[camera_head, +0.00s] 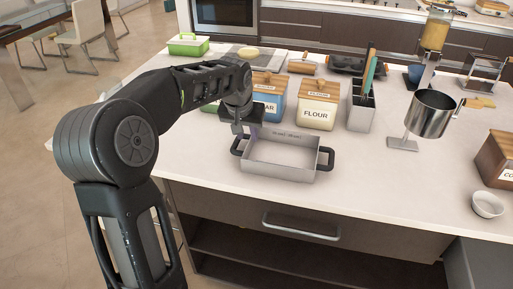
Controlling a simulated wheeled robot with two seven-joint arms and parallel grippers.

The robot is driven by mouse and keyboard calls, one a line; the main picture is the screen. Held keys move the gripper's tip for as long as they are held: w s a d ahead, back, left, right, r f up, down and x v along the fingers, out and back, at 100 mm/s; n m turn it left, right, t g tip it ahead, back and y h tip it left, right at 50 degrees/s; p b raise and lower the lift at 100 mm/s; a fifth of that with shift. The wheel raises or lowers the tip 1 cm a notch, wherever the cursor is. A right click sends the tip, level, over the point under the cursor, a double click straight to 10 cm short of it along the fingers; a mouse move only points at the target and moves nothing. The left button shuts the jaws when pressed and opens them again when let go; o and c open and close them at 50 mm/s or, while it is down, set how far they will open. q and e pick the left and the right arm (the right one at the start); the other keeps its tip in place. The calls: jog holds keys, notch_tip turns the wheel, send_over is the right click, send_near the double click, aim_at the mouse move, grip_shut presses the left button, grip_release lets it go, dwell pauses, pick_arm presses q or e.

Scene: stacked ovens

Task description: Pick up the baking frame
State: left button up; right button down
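The baking frame (281,168) is a grey rectangular pan with a dark handle at each short end. It sits on the white counter near its front edge. My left arm reaches in from the left, and my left gripper (240,130) points down at the back left corner of the frame, close to the left handle. Whether it touches the frame, and how far its fingers are apart, is too small to tell. My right gripper is not in view.
A blue canister (268,104) and a white flour canister (317,112) stand just behind the frame. A grey utensil holder (361,112) and a metal pot on a stand (430,114) are to the right. A small white bowl (487,204) stands far right. The counter right of the frame is clear.

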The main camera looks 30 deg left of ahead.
aim_at(249, 142)
pick_arm(q)
jog(key=p+x, duration=0.1)
jog(key=x, duration=0.3)
jog(key=shift+w+f, duration=0.1)
jog(key=shift+f, duration=0.3)
grip_shut()
dwell(1.5)
